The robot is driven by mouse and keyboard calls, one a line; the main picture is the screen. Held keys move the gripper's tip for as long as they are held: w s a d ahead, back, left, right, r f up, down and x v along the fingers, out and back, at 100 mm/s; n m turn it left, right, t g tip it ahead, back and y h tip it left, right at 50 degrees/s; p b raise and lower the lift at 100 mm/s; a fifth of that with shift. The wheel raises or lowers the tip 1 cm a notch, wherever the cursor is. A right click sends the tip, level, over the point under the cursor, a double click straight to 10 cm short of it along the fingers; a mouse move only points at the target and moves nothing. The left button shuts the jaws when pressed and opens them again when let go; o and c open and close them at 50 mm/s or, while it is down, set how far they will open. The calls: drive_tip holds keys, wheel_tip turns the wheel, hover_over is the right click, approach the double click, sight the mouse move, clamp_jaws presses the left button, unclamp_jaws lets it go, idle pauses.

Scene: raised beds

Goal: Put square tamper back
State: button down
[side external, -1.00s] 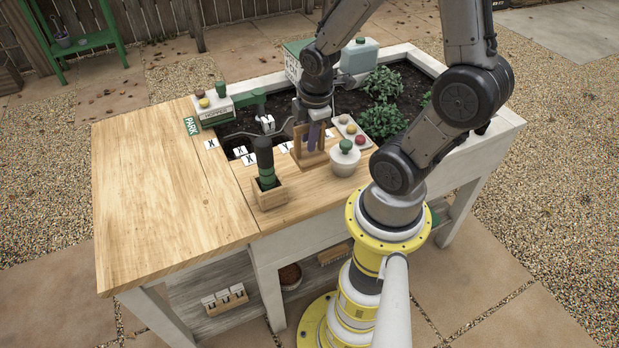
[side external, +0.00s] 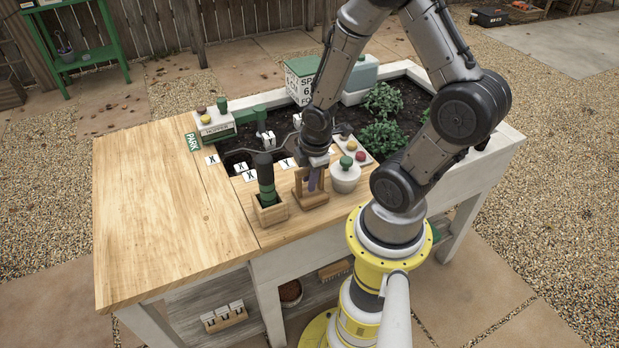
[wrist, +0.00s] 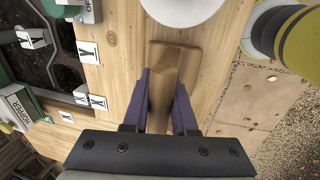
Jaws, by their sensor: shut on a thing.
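The square tamper (side external: 311,201) is a wooden piece with a flat base and an upright handle. My gripper (side external: 313,180) points down, with its purple fingers closed on the handle. In the wrist view the fingers lie on both sides of the tamper's handle (wrist: 163,103), and the base shows beyond the fingertips. The tamper is upright at the bench's near strip, between the wooden box with the dark-handled tool and the white lidded pot. I cannot tell whether its base touches the wood.
The wooden box (side external: 270,211) holds an upright dark and green tool to the left. The lidded pot (side external: 345,179) stands close on the right. The left bench top (side external: 155,205) is clear.

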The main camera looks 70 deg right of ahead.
sight(313, 196)
drive_tip(key=shift+f, duration=0.1)
drive_tip(key=c, duration=0.7)
unclamp_jaws()
drive_tip(key=s+a+r+m+t, duration=0.1)
drive_tip(key=a+r+m, duration=0.2)
drive_tip(key=r, duration=0.5)
drive_tip(key=s+a+r+m+t+y, duration=0.1)
drive_tip(key=s+a+r+m, duration=0.1)
drive_tip(key=a+r, duration=0.3)
drive_tip(key=s+a+r+m+t, duration=0.1)
drive_tip(key=a+r+m, duration=0.3)
drive_tip(key=r, duration=0.8)
drive_tip(key=shift+s+t+y, duration=0.25)
drive_tip(key=shift+t+y, duration=0.05)
drive_tip(key=shift+t, duration=0.2)
